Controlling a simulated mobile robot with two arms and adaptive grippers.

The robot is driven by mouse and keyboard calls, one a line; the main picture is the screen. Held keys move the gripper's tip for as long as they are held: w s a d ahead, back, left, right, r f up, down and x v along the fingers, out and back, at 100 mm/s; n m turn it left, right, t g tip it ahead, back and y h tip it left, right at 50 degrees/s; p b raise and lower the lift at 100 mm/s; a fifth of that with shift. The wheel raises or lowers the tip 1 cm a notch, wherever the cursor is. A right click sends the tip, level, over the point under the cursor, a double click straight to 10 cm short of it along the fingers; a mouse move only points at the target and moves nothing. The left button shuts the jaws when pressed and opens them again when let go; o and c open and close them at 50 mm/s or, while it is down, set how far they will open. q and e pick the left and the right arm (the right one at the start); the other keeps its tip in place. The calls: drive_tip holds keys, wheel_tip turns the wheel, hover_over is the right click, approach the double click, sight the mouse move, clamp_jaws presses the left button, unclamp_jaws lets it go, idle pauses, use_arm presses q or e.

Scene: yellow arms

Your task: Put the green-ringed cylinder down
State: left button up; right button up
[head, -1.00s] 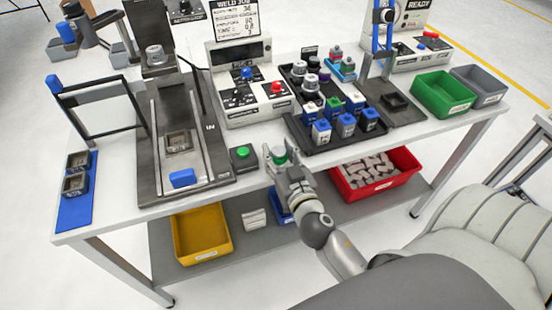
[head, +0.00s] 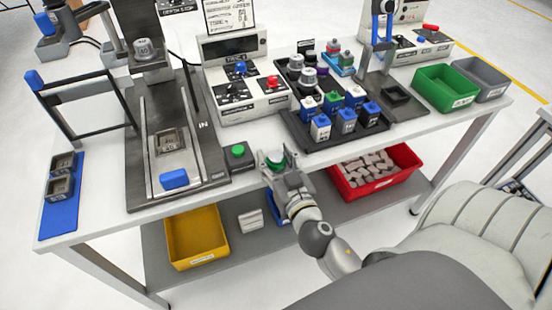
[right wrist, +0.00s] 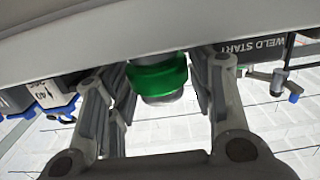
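The green-ringed cylinder (head: 275,159) is at the table's front edge, right of the green button box. In the right wrist view its green ring (right wrist: 158,75) shows between the finger pads, with a grey end below it. My right gripper (head: 283,166) has a finger on each side of the cylinder, and the pads appear to press against it. The cylinder looks roughly upright; whether its base touches the table (head: 225,193) is hidden. My left gripper is not in the head view.
A box with a green button (head: 238,155) stands close on the left. A black tray (head: 299,142) of several blue, white and green-topped parts lies behind on the right. A control box (head: 237,85) stands behind. A red bin (head: 371,183) and a yellow bin (head: 196,236) sit on the lower shelf.

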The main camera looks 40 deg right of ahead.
drive_tip(key=shift+r, duration=0.1)
drive_tip(key=shift+s, duration=0.15)
drive_tip(key=b+v, duration=0.5)
drive_tip(key=v, duration=0.6)
drive_tip(key=shift+s, duration=0.3)
